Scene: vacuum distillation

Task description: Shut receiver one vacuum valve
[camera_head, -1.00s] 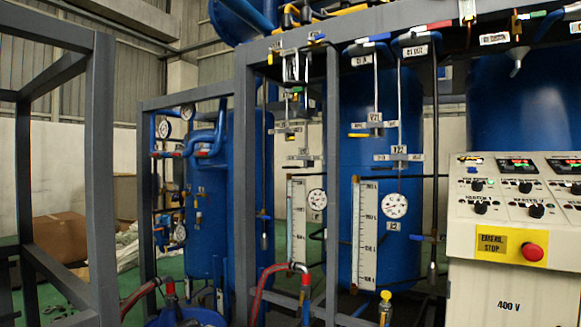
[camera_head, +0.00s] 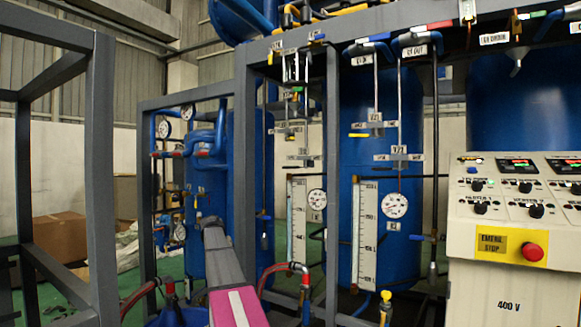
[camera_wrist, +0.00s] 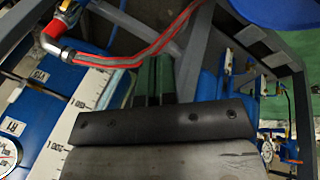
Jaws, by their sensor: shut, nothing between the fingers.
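My gripper (camera_wrist: 155,62) shows in the wrist view as a dark bar with two greenish fingers close together, shut and empty. In the head view my pink and grey arm rises at the bottom centre; I cannot make out its fingertips there. The receiver one gauge (camera_head: 317,199) hangs beside a white scale (camera_head: 297,222) behind the grey frame. Above it are small valves with tags (camera_head: 300,157) on thin pipes, too small to tell which is the vacuum valve. A label that looks like R1 (camera_wrist: 12,126) shows in the wrist view. My gripper is apart from these valves.
Grey frame posts (camera_head: 245,180) stand close to my arm. A red hose (camera_wrist: 140,55) with a metal fitting crosses near the fingers in the wrist view. The control panel (camera_head: 515,215) with a red stop button stands right. A second receiver (camera_head: 410,230) stands right of centre.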

